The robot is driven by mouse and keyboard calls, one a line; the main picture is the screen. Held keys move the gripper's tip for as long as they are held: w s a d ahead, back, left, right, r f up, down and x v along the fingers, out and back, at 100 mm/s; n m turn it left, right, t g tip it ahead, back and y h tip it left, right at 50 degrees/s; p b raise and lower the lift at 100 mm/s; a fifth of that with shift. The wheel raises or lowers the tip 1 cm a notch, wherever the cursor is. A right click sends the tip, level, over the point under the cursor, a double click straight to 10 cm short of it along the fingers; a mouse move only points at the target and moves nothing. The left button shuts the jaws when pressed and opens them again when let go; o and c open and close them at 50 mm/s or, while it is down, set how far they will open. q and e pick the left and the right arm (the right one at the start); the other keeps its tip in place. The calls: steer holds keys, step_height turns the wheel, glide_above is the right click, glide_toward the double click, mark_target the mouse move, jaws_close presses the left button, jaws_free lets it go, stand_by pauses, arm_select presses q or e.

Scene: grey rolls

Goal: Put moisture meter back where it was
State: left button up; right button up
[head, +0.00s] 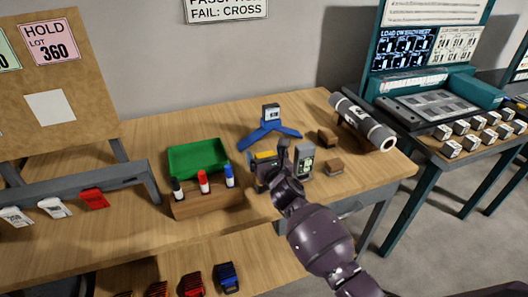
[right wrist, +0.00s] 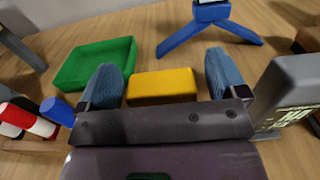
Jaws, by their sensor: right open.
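A grey handheld device with a lit display (head: 304,161), which looks like the moisture meter, stands upright on the wooden bench. It also shows at the right edge of the right wrist view (right wrist: 285,95). My right gripper (head: 268,172) is just left of it, low over the bench. In the right wrist view its two blue-padded fingers (right wrist: 160,82) are open, with a yellow block (right wrist: 162,86) showing between them. I cannot tell whether the pads touch the block. The block's lower part is hidden by the gripper. My left gripper is not in view.
A green tray (head: 197,147) and a wooden holder (head: 208,205) with markers stand left of my right gripper. A blue-legged stand (head: 269,135) is behind it.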

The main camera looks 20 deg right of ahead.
steer(key=s+p, duration=0.1)
steer(key=s, duration=0.9)
steer(key=shift+s+d, duration=0.15)
steer(key=shift+s, duration=0.25)
steer(key=s+d+f+m+g, duration=0.2)
steer(key=s+f+m, duration=0.3)
steer(key=s+m, duration=0.3)
steer(key=s+d+f+m+g, duration=0.2)
steer(key=s+f+m, duration=0.3)
steer(key=s+m, duration=0.4)
steer(key=s+d+f+m+g, duration=0.2)
steer(key=s+f+m, duration=0.3)
steer(key=m, duration=1.3)
steer(key=s+d, duration=0.1)
steer(key=s, duration=0.3)
steer(key=shift+f+g+h, duration=0.15)
steer(key=shift+g+h, duration=0.15)
steer(key=shift+h, duration=0.1)
